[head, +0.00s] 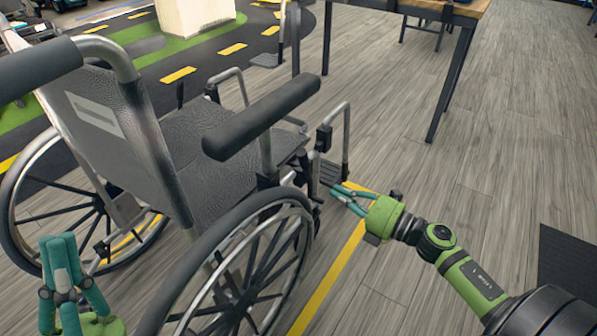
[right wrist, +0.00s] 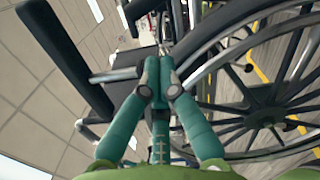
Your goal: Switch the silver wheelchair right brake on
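The silver wheelchair (head: 215,160) stands in the head view, its back toward me and its seat facing up and right. Its right wheel (head: 250,265) is nearest my right arm; this wheel also shows in the right wrist view (right wrist: 262,115). Silver and black brake parts (head: 290,178) sit by the front of that wheel; the lever's exact position is unclear. My right gripper (head: 334,188) is just right of them, fingertips close together (right wrist: 159,72), with nothing clearly held. My left gripper (head: 60,240) is behind the chair, fingertips together and empty.
The right armrest (head: 262,115) and footrest frame (head: 335,140) are close to my right gripper. A table (head: 440,8) stands at the back. The wooden floor right of the chair is mostly clear, with a yellow line (head: 330,275) along it.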

